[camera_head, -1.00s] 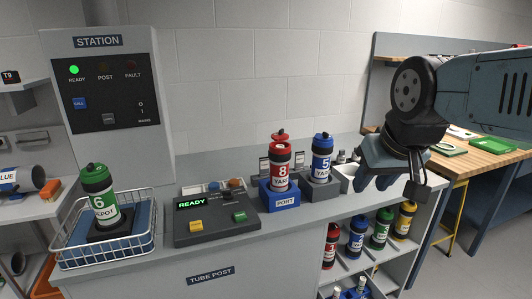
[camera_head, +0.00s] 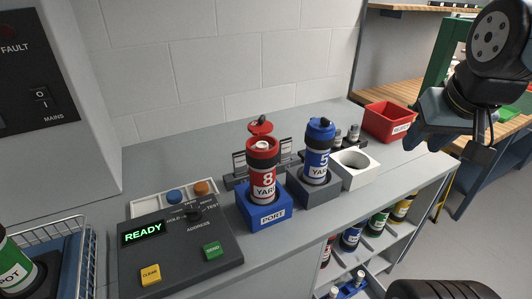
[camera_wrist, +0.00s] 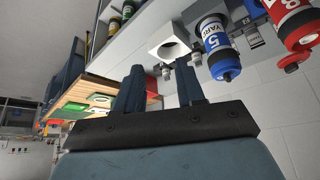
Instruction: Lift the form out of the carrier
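The red carrier (camera_head: 262,172), marked 8, stands upright in the blue PORT block (camera_head: 265,212) on the counter. Its red lid (camera_head: 261,127) is raised, and a pale roll, apparently the form (camera_head: 262,145), shows in its mouth. The red carrier is also at the right edge of the wrist view (camera_wrist: 292,25). My gripper (camera_head: 432,122) is in the air at the right, well apart from the carrier. In the wrist view, my gripper (camera_wrist: 160,68) has its two fingers spread with nothing between them.
A capped blue carrier (camera_head: 317,155), marked 5, stands upright close right of the red one. A white block with a round hole (camera_head: 356,172) and a red bin (camera_head: 390,121) lie farther right. The control panel (camera_head: 180,245) reads READY. Free counter lies toward the back wall.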

